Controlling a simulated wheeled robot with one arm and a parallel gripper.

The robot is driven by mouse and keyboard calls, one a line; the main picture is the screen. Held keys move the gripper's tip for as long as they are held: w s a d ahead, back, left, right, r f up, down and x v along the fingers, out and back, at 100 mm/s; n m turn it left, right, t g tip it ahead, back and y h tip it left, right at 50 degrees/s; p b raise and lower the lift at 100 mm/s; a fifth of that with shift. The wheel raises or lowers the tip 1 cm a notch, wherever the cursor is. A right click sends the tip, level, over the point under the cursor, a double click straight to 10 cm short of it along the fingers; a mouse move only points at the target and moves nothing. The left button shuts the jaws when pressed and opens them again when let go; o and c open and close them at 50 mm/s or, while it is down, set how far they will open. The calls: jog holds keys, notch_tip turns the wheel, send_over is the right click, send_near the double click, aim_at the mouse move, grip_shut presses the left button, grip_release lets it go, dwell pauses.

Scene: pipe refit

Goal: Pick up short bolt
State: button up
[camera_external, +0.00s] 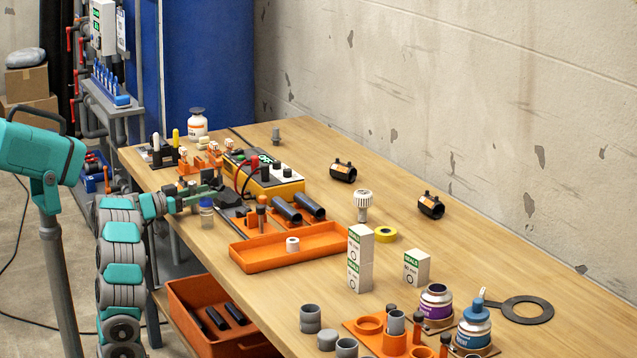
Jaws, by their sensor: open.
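My gripper (217,184) is at the left part of the workbench, low over the top, open, at the end of my teal and grey arm. It is small in this view, and I see nothing held between its fingers. I cannot pick out the short bolt with certainty. A small clear bottle with a blue cap (206,213) stands just below the gripper in the picture.
A yellow meter (268,178) stands right of the gripper. An orange tray (255,256) holding a white roll (292,244) lies in front, with black pipes (287,208) behind it. White boxes (360,262), fittings and cans crowd the near end.

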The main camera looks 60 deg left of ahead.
grip_shut()
dwell(0.3)
dwell(0.3)
